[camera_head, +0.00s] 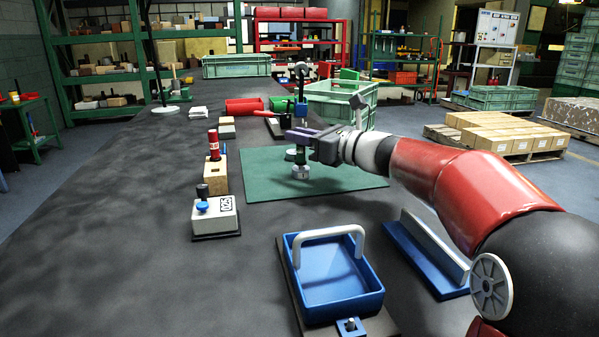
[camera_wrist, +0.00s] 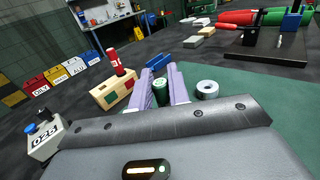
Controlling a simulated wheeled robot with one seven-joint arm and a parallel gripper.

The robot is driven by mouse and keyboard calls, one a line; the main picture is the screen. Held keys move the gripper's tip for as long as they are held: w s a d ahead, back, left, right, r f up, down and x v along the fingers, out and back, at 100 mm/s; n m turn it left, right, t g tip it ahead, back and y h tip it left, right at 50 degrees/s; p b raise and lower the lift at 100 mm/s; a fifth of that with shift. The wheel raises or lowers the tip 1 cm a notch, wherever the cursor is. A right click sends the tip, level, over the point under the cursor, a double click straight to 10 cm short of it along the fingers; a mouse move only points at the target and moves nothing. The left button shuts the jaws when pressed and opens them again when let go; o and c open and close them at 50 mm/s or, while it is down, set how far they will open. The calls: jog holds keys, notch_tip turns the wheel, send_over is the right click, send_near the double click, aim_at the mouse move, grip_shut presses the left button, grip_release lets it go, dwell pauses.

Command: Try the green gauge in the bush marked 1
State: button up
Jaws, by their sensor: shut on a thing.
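My gripper (camera_head: 297,136) is over the green mat (camera_head: 345,182), its purple fingers shut on the green gauge (camera_head: 300,156). In the wrist view the gauge's round green top (camera_wrist: 159,85) shows between the fingers (camera_wrist: 160,76).
A wooden block (camera_head: 215,175) holds a red gauge (camera_head: 213,145) left of the mat. A white box marked 025 (camera_head: 222,218) with a blue knob, a blue tray (camera_head: 340,304) with a white handle and a blue rail (camera_head: 425,262) stand nearer. The table's left side is clear.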

jog(key=shift+f, duration=0.15)
jog(key=shift+r+p, duration=1.7)
jog(key=shift+r, duration=0.25)
